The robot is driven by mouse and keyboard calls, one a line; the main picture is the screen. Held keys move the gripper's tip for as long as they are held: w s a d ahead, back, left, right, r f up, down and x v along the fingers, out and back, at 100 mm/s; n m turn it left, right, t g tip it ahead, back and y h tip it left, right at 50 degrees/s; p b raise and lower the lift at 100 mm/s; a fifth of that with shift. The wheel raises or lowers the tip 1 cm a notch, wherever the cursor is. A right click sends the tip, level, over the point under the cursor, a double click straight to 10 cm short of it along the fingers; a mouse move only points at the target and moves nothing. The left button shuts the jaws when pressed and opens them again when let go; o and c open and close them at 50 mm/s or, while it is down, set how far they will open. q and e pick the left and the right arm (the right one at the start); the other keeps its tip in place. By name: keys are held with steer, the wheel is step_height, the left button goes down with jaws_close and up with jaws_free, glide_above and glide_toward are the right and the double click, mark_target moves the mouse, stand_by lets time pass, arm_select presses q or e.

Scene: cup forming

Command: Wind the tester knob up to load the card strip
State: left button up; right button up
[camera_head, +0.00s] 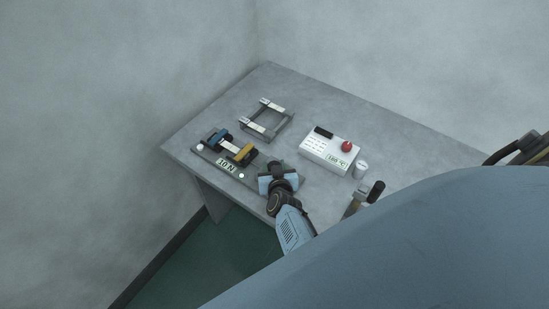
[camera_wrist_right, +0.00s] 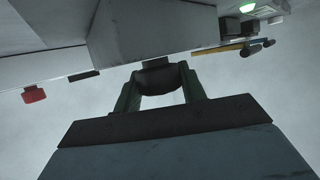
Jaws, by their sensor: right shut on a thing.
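The tester (camera_head: 210,158) is a dark low base at the left of the table, with a blue clamp (camera_head: 218,139) and a yellow clamp (camera_head: 243,154). The white card strip (camera_head: 230,146) spans between the clamps. Its green display (camera_head: 226,165) seems to read about 10 N. My right gripper (camera_head: 279,172) is at the tester's right end and covers the knob in the head view. In the right wrist view, its two fingers (camera_wrist_right: 160,84) are shut on the dark round knob (camera_wrist_right: 158,77). My left gripper is not in view.
A grey frame with white bars (camera_head: 267,118) lies behind the tester. A white box with a red button (camera_head: 347,146) and green display stands to the right, beside a small white cup (camera_head: 361,168). A black-handled device (camera_head: 375,190) stands at the front edge. The table's back right is clear.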

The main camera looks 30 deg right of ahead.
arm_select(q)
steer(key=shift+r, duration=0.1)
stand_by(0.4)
arm_select(e)
steer(key=o, duration=1)
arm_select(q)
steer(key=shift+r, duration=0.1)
arm_select(e)
steer(key=shift+r, duration=0.1)
